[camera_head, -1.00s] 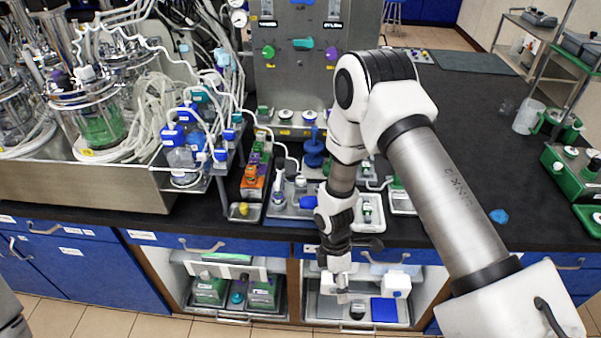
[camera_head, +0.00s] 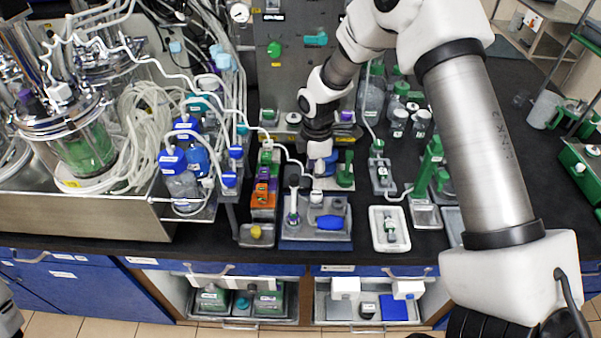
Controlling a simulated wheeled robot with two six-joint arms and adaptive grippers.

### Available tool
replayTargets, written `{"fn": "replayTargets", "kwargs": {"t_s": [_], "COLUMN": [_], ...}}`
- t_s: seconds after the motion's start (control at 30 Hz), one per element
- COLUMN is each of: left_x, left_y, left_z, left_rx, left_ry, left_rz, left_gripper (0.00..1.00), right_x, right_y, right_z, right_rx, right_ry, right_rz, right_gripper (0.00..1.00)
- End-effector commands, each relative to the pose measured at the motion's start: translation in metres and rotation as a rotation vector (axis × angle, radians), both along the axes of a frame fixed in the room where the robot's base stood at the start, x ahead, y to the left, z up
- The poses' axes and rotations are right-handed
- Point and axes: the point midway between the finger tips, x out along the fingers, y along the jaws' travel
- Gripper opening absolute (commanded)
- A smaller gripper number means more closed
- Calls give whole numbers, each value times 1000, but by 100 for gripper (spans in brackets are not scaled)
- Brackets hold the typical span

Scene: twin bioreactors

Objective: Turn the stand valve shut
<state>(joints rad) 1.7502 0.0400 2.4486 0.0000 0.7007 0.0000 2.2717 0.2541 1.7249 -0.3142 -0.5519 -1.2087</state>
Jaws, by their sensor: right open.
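My right gripper (camera_head: 318,152) points down over the back middle of the bench, close in front of the grey panel. The right gripper is open. A blue-handled fitting on a stand (camera_head: 325,167) shows just under and beside its fingers; the gripper hides part of it, and I cannot tell whether they touch. Another blue handle (camera_head: 330,222) lies level on a grey tray nearer the bench edge, clear of the gripper. I cannot tell for sure which of these is the stand valve.
A green upright fitting (camera_head: 345,170) stands close to the right of the gripper. Blue-capped bottles (camera_head: 180,175) and coiled tubing are to the left. A white tray (camera_head: 389,230) and a tall green part (camera_head: 430,160) are to the right. Thin white tubes cross the bench.

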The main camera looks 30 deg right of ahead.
Motion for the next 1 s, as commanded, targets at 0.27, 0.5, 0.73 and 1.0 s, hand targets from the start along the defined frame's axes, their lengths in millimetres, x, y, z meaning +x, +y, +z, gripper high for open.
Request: {"fn": "replayTargets", "kwargs": {"t_s": [0.27, 0.5, 0.73, 1.0], "left_x": [-1, -1, -1, -1], "left_y": [0, 0, 0, 0], "left_z": [13, 23, 22, 22], "left_rx": [0, 0, 0, 0], "left_ry": [4, 2, 2, 2], "left_rz": [0, 0, 0, 0], "left_gripper": [0, 0, 0, 0], "right_x": [-2, -2, -2, -2], "right_y": [0, 0, 0, 0], "right_z": [-33, -72, -78, -78], "right_rx": [0, 0, 0, 1], "right_ry": [6, 3, 0, 2], "right_rz": [0, 0, 0, 0], "right_gripper": [57, 57, 57, 0]}}
